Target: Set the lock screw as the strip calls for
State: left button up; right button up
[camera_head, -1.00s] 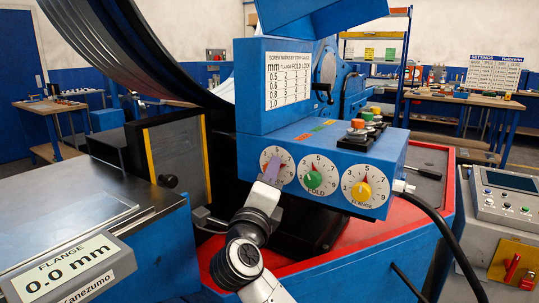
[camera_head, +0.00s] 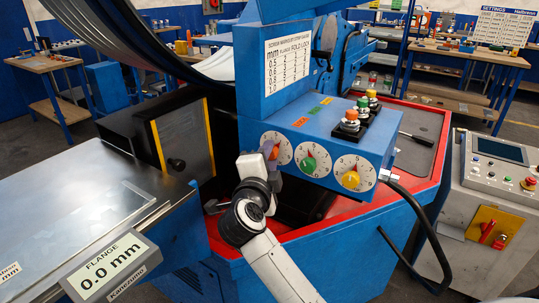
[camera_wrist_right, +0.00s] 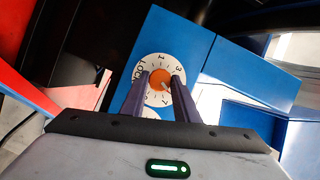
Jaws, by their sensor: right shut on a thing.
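The lock screw is an orange knob (camera_wrist_right: 159,79) on a white dial (camera_wrist_right: 150,66) marked LOCK, and its pointer setting is too small to read surely. My right gripper (camera_wrist_right: 160,87) has its two purple fingers on either side of this knob, shut on it. In the head view the gripper (camera_head: 268,153) partly covers the lock dial (camera_head: 284,147). The green fold knob (camera_head: 308,164) and yellow flange knob (camera_head: 350,179) stand to its right. The strip gauge table (camera_head: 287,64) is on the blue post above, its figures hard to read. My left gripper is not in view.
A display (camera_head: 112,264) reads FLANGE 0.0 mm at the lower left, beside a flat metal table (camera_head: 75,205). Several coloured push buttons (camera_head: 351,121) top the blue dial box (camera_head: 330,140). A black cable (camera_head: 420,215) hangs at its right. A grey control panel (camera_head: 500,180) stands farther right.

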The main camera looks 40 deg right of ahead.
jog(key=shift+n, duration=0.3)
jog(key=o, duration=1.1)
jog(key=shift+c, duration=0.2)
jog(key=o, duration=0.9)
notch_tip(320, 180, up, 9)
jog(key=shift+d+r, duration=0.1)
jog(key=shift+s+r, duration=0.1)
jog(key=shift+r, duration=0.4)
jog(key=c, duration=0.9)
